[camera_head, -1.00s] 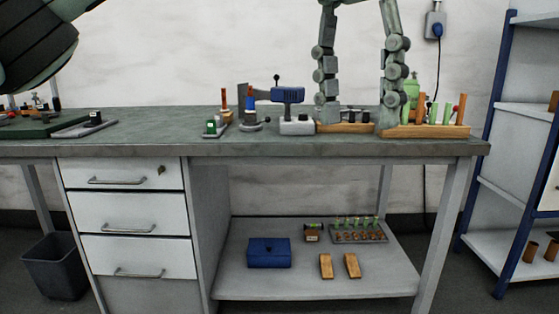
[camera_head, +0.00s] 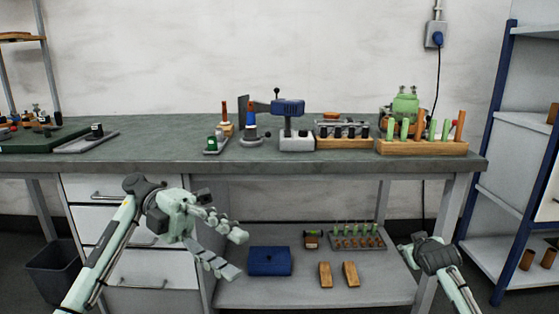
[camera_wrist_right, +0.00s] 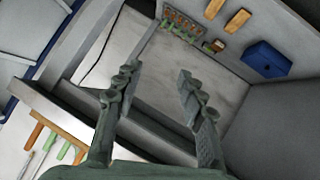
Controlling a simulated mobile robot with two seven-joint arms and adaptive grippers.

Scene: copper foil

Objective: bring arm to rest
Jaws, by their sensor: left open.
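My left arm comes in from the lower left in the head view. Its gripper (camera_head: 240,253) is open and empty, with its fingers pointing right in front of the bench's drawers and lower shelf. My right arm (camera_head: 437,262) shows at the lower right of the head view, in front of the bench's right leg; its fingers cannot be made out there. In the right wrist view my right gripper (camera_wrist_right: 156,75) is open, with nothing between its two spread fingers. Both grippers are below the level of the bench top, apart from the objects.
The grey workbench (camera_head: 160,155) bears a blue-headed press (camera_head: 288,108), wooden racks (camera_head: 423,148) and a green board (camera_head: 40,143). On its lower shelf (camera_head: 240,295) are a blue box (camera_head: 269,261) and two wooden blocks (camera_head: 325,275). A blue-framed shelf (camera_head: 490,190) stands right; a bin (camera_head: 55,268) stands left.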

